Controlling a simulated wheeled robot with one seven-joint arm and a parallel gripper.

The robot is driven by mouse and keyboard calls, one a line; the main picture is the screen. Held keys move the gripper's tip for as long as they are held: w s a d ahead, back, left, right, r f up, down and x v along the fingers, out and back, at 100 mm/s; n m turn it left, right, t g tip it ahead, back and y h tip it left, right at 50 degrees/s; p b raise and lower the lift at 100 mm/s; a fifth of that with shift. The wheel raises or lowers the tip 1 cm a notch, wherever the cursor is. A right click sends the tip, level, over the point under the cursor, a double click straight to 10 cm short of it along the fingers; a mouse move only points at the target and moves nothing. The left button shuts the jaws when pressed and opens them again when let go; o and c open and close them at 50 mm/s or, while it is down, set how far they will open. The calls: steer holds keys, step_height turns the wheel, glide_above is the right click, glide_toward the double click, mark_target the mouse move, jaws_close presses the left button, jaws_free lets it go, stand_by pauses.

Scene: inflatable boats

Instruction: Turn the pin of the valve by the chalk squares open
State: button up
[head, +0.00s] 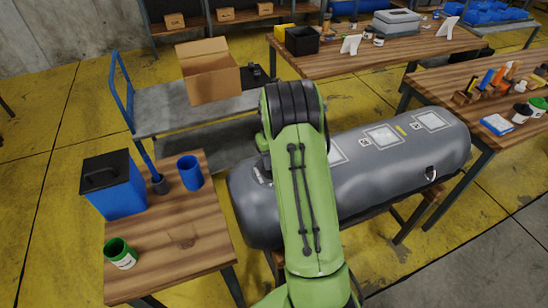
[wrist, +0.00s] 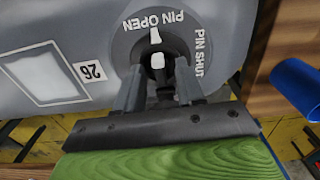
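The valve (wrist: 124,45) is a round dark grey disc on the grey inflatable tube, lettered PIN OPEN along its top and PIN SHUT down its right side in the wrist view. Its pin (wrist: 155,36) has a white tip that points up at the PIN OPEN lettering. A white-outlined chalk square (wrist: 45,76) with a tag reading 26 lies left of the valve. My gripper (wrist: 158,68) is at the valve, its fingers apart on either side of the pin's lower end, with gaps visible. In the head view my arm hides the valve and gripper.
The grey tube (head: 400,165) lies on a wooden bench and bears more chalk squares (head: 382,136). A small table (head: 185,240) at left holds a blue box (head: 115,190), a blue cup (head: 190,173) and a green-rimmed pot (head: 121,254). A cart with a cardboard box (head: 210,75) stands behind.

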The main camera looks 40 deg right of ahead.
step_height(320, 180, up, 16)
steer(key=p, duration=0.3)
steer(key=shift+f, duration=0.15)
steer(key=s+a+r+n+t, duration=0.1)
steer(key=s+a+r+t, duration=0.1)
steer(key=s+a+r, duration=0.4)
steer(key=s+a+r+t, duration=0.1)
steer(key=s+a+r, duration=0.4)
steer(key=a, duration=0.4)
steer(key=s+a+f+n+t, duration=0.1)
steer(key=s+a, duration=0.2)
steer(key=s, duration=0.4)
steer(key=s+a+f+t, duration=0.1)
steer(key=s+a+f, duration=0.1)
steer(key=s, duration=0.4)
steer(key=shift+s+a+f+n+t, duration=0.3)
steer(key=shift+s+a+n, duration=0.1)
steer(key=shift+a, duration=0.2)
